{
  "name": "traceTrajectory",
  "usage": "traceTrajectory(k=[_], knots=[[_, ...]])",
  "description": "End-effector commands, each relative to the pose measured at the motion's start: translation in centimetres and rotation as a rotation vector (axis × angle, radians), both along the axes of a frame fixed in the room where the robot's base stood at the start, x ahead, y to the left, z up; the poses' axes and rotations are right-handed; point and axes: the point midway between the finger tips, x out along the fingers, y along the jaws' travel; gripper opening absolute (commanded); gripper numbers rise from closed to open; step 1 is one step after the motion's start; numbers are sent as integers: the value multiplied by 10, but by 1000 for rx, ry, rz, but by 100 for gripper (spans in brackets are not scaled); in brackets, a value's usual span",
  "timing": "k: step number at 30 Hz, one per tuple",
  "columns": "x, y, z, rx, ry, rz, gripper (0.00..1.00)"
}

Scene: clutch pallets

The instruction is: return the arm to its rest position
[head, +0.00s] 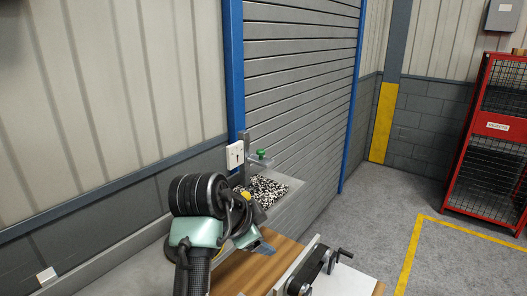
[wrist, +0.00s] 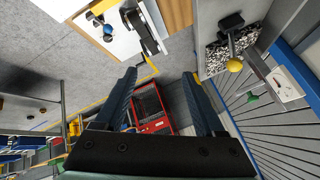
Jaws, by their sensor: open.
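My gripper (wrist: 160,78) is open in the wrist view, its two dark fingers spread apart with nothing between them. Beyond the gap I see the floor and the red mesh cage. In the head view my arm (head: 200,225) reaches up from the bottom edge, bent over the bench (head: 262,271). Its black and teal wrist parts are left of the tray of black-and-white granules (head: 262,190). The fingertips are hard to make out there.
A post with a green knob (head: 262,153) stands by the tray. A clamp-like device with a black handle (head: 341,253) sits on the bench's right. A wall with a grey shutter (head: 300,80) is behind. The red cage (head: 492,135) stands right; the floor (head: 375,215) between is clear.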

Motion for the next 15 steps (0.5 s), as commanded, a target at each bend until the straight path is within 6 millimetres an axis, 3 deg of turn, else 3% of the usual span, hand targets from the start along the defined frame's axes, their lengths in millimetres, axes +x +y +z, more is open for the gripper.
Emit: traceTrajectory(k=[3, 7, 12, 15], knots=[[17, -24, 69, -140, -306, 184, 71], [3, -34, 161, -368, -635, 343, 71], [-67, -30, 270, -709, -1014, 439, 71], [-117, -24, 314, -880, -1183, 443, 71]])
